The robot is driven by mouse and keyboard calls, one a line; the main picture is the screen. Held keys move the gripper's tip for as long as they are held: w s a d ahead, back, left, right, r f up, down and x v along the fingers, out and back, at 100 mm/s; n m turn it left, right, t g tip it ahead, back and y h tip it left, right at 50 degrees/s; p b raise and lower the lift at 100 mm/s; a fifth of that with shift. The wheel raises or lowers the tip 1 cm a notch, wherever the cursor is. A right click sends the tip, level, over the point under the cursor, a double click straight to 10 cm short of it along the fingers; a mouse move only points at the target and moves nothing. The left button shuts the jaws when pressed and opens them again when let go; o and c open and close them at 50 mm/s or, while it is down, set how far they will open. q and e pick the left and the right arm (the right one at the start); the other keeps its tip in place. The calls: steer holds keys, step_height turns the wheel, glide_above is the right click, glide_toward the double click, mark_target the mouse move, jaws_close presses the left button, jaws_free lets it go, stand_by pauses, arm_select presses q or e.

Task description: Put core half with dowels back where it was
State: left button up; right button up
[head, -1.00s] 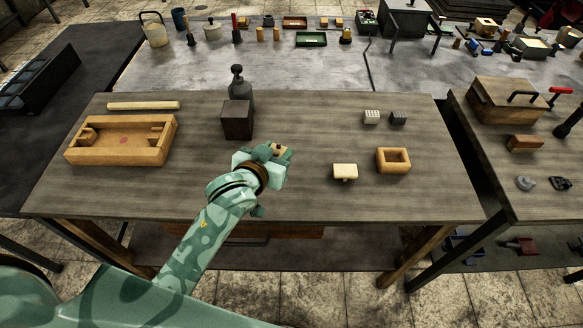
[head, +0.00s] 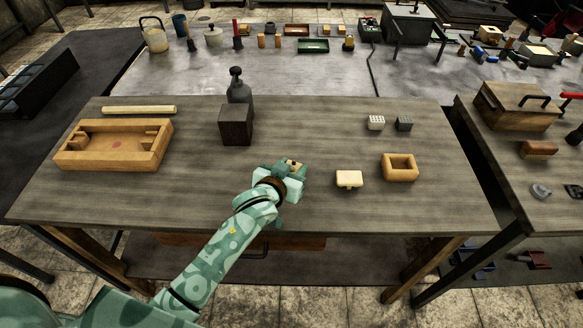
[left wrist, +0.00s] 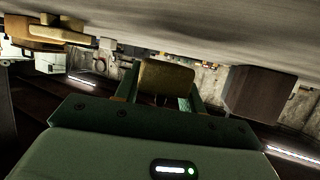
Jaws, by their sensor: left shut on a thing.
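My left gripper (head: 290,170) is over the middle of the wooden table, shut on a small tan block. In the left wrist view this block (left wrist: 165,77) sits between the two fingers. I take it to be the core half; only a small part of it (head: 294,162) shows in the head view, and I cannot make out its dowels. A similar cream block (head: 349,179) lies on the table to the right of the gripper, apart from it. My right gripper is not in view.
An open wooden box (head: 400,175) stands right of the cream block. Small white (head: 376,123) and dark (head: 404,124) blocks lie behind it.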

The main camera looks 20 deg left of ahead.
arm_select(q)
steer(key=shift+s+f, duration=0.3)
steer(key=shift+f, duration=0.4)
steer(key=o, duration=1.1)
steer(key=shift+f, duration=0.15)
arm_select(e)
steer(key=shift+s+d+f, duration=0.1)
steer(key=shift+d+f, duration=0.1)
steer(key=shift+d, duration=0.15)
arm_select(q)
steer(key=s+r+p, duration=0.1)
steer(key=s+r, duration=0.1)
steer(key=shift+s+a+r, duration=0.15)
steer(key=shift+s+r, duration=0.15)
steer(key=shift+r, duration=0.1)
steer(key=p+v, duration=0.2)
steer(key=v, duration=0.5)
steer(key=shift+s+r, duration=0.1)
steer(key=shift+r, duration=0.1)
steer(key=shift+s+a+r, duration=0.15)
steer(key=shift+s+r, duration=0.15)
steer(key=shift+s, duration=0.3)
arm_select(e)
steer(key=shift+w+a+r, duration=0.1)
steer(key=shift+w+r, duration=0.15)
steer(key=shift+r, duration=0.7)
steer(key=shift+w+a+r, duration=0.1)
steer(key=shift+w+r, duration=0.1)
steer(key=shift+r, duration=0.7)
